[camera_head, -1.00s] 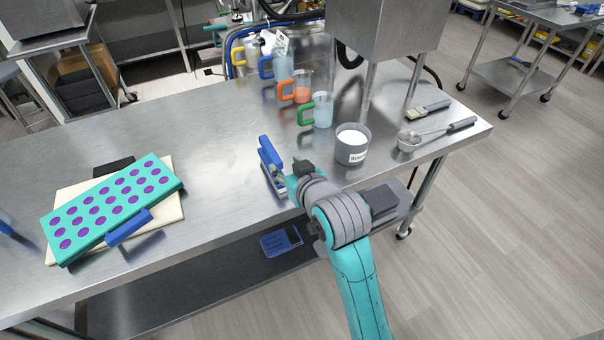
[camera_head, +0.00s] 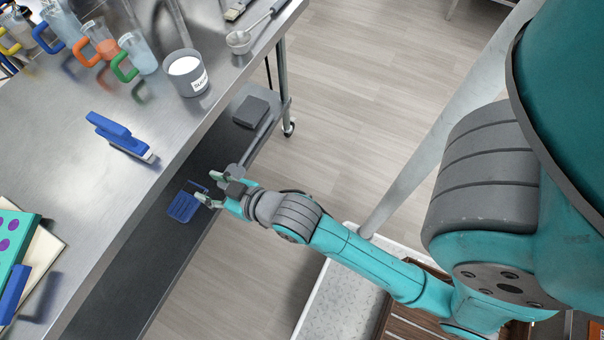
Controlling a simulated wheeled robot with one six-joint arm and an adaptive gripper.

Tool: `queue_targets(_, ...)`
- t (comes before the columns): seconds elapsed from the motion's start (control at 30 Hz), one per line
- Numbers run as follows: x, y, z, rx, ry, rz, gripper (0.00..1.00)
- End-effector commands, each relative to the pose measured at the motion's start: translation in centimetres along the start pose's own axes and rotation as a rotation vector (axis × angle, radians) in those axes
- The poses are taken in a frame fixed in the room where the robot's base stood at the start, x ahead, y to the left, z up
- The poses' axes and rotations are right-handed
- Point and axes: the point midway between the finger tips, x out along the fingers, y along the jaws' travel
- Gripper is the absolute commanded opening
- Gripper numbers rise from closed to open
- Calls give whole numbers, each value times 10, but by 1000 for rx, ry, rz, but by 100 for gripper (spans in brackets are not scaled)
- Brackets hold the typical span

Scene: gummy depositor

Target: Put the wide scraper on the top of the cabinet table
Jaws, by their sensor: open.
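A flat blue scraper-like piece (camera_head: 184,207) with an open loop handle lies on the dark lower shelf of the steel table; it is likely the wide scraper. My gripper (camera_head: 208,190) is open and empty, with its fingers close to the handle side of this piece. I cannot tell whether they touch it. A second tool with a blue handle and a metal edge (camera_head: 122,134) rests on the steel tabletop (camera_head: 75,185) near the front edge. Which table is the cabinet table is not clear from this view.
The tabletop edge overhangs the lower shelf (camera_head: 140,255) beside my gripper. A dark grey block (camera_head: 251,112) lies farther along the shelf. A labelled grey cup (camera_head: 187,75), handled jugs (camera_head: 138,53) and a ladle (camera_head: 240,40) stand on top. A teal mold (camera_head: 12,245) is at left.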

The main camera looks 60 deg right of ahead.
Motion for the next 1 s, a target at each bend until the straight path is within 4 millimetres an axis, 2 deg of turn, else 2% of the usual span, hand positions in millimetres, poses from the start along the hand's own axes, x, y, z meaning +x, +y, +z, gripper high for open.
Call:
queue_targets(0.03,-14,0,15,0,-5,0,48)
queue_targets(0.2,-59,0,48,-1,7,1,48)
queue_targets(0.5,-147,0,85,-2,31,2,48)
queue_targets(0.7,-208,0,94,-4,49,1,48)
queue_targets(0.8,-231,0,94,-4,58,1,48)
queue_targets(1.0,-256,0,91,-5,71,0,48)
